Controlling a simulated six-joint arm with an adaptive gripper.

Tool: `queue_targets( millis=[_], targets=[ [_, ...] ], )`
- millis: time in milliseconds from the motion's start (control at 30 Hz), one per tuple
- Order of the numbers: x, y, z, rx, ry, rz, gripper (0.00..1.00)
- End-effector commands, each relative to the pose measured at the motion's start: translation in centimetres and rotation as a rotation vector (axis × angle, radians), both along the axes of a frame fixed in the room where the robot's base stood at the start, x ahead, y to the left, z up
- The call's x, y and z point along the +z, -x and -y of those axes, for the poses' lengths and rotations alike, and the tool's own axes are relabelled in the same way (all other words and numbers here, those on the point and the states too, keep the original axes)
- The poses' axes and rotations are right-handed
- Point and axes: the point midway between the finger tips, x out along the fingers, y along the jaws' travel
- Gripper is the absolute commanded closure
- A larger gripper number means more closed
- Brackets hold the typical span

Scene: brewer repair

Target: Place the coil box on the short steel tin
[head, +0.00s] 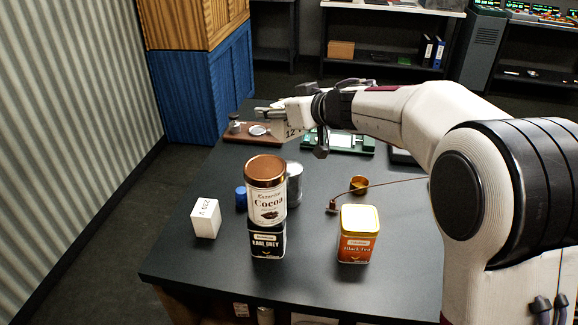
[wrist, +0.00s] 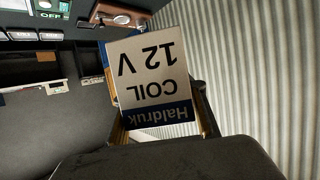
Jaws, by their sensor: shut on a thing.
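The coil box (head: 291,130) is pale with "12 V" on it. In the wrist view the coil box (wrist: 152,77) shows "Haldruk COIL 12 V" upside down, with a dark blue band. My gripper (head: 283,112) is shut on it and holds it above the back of the table. A steel tin (head: 295,182) stands on the table, nearer than my gripper and lower. It is partly hidden behind a cocoa tin, so its full height is hard to tell. The coil box is apart from it.
The cocoa tin (head: 266,193) stands on a dark Earl Grey tin (head: 268,241). A white box (head: 206,218), blue cylinder (head: 241,197), orange tea tin (head: 358,240), brass cup (head: 359,184) and wired brown plug (head: 332,207) surround them. A wooden board (head: 236,138) and green device (head: 365,147) lie at the back.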

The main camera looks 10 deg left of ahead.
Motion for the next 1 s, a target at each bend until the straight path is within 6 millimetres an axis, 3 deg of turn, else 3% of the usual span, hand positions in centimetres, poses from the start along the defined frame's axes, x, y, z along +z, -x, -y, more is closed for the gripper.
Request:
queue_targets(
  millis=[167,1000],
  targets=[
    [0.95,-0.61,0.25,-0.032,-0.001,0.001,0.86],
    [-0.04,-0.66,0.48,-0.073,-0.001,-0.001,0.86]
  ],
)
